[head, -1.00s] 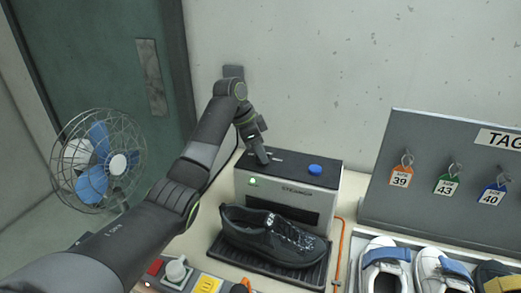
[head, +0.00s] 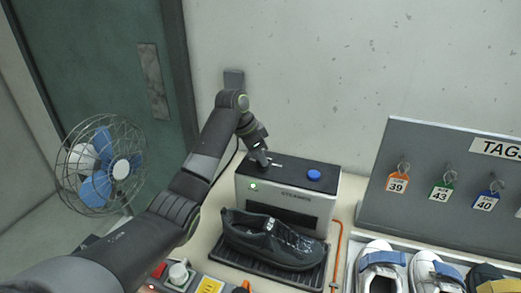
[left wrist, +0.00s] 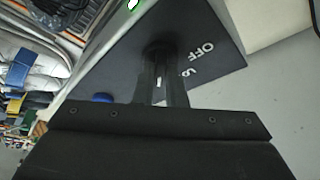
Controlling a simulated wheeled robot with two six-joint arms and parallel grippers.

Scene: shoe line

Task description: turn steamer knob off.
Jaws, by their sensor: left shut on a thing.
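The steamer (head: 300,205) is a grey box with a dark top and a blue button (head: 314,175); a green light (head: 253,187) glows on its front. My left gripper (head: 263,160) points down at the left part of the top. In the left wrist view its fingers (left wrist: 160,88) are shut on the dark steamer knob (left wrist: 157,50), mostly hidden between and behind them. White "OFF" lettering (left wrist: 203,50) shows on the panel beside the knob. I cannot tell which way the knob points. My right gripper is out of view.
A black shoe (head: 272,240) sits on a dark ridged tray in front of the steamer. A tag board (head: 440,210) and a tray of shoes stand at the right.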

